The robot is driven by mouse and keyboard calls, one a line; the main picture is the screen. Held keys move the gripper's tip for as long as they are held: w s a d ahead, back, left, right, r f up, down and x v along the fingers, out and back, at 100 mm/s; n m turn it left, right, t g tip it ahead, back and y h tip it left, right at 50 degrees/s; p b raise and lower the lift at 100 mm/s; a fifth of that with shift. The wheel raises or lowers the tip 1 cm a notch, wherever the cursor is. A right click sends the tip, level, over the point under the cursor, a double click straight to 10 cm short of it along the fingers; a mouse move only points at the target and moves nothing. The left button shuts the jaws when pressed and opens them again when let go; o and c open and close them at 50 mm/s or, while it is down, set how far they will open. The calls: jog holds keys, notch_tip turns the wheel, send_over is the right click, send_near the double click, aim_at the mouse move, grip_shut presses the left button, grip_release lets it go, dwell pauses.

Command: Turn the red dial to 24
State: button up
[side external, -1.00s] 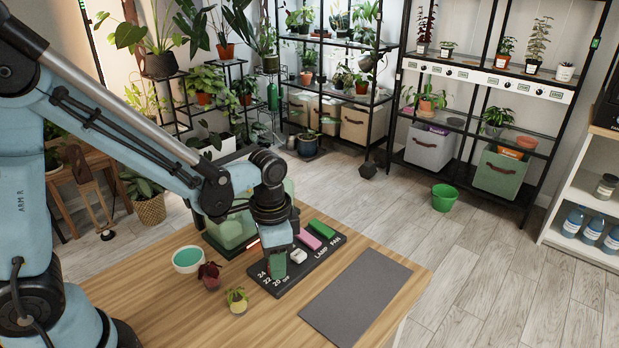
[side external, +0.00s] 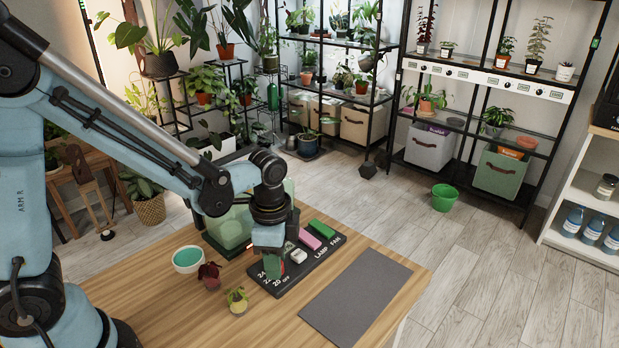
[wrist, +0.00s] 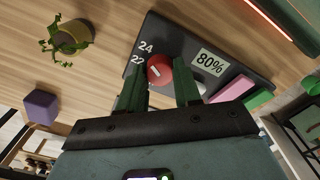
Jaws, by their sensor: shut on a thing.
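The red dial (wrist: 158,72) sits on a dark control panel (wrist: 158,30) and has a white pointer mark. The numbers 24 and 22 show beside it in the wrist view; the mark lies aslant, and I cannot tell exactly which number it meets. My gripper (wrist: 160,66) is shut on the dial, with one green finger on each side. In the side view my gripper (side external: 272,267) points down over the near left part of the panel (side external: 290,281), and only a sliver of the dial (side external: 282,268) shows behind the fingers.
The panel has an 80% display (wrist: 209,62), a pink switch (side external: 310,240) and a green switch (side external: 322,229). A grey mat (side external: 355,295) lies right, clear.

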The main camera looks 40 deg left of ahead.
jog(key=o, duration=0.8)
jog(key=shift+c, duration=0.2)
jog(key=shift+r, duration=0.1)
notch_tip(320, 180, up, 12)
dwell(0.5)
jog(key=s+a+n+t, duration=0.4)
jog(key=n+t, duration=0.3)
jog(key=n, duration=0.3)
jog(key=shift+a+f+n, duration=0.25)
jog(key=shift+a+n, duration=0.05)
jog(key=shift+a, duration=0.35)
